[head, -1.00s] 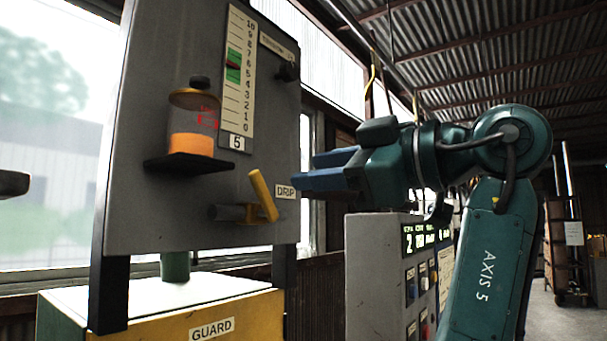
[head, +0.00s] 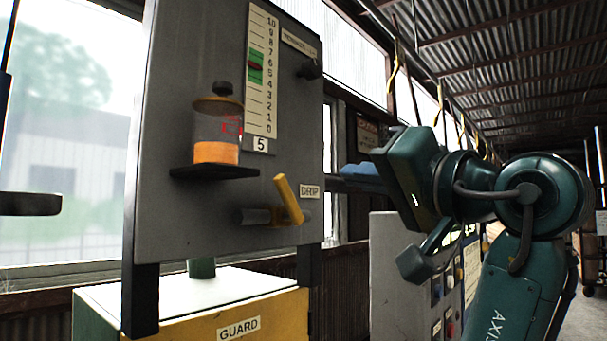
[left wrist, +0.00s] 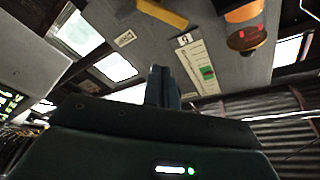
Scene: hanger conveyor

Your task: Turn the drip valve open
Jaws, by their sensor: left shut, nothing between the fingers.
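The drip valve is a yellow lever (head: 289,200) on a grey stub low on the grey panel, beside the DRIP label (head: 309,193). The lever leans, its top tilted left. A yellow piece, likely the lever, shows at the top edge of the left wrist view (left wrist: 162,13). My left gripper (head: 345,178) is right of the panel edge, its blue fingers pointing left, apart from the lever. Its fingers are together and empty in the left wrist view (left wrist: 163,72). My right gripper is not in view.
An oil cup (head: 217,130) with orange liquid stands on a black shelf above the valve. A number scale (head: 262,75) and a black knob (head: 310,69) are higher up. A yellow GUARD box (head: 240,325) is below. A grey control cabinet (head: 395,245) stands behind my left arm.

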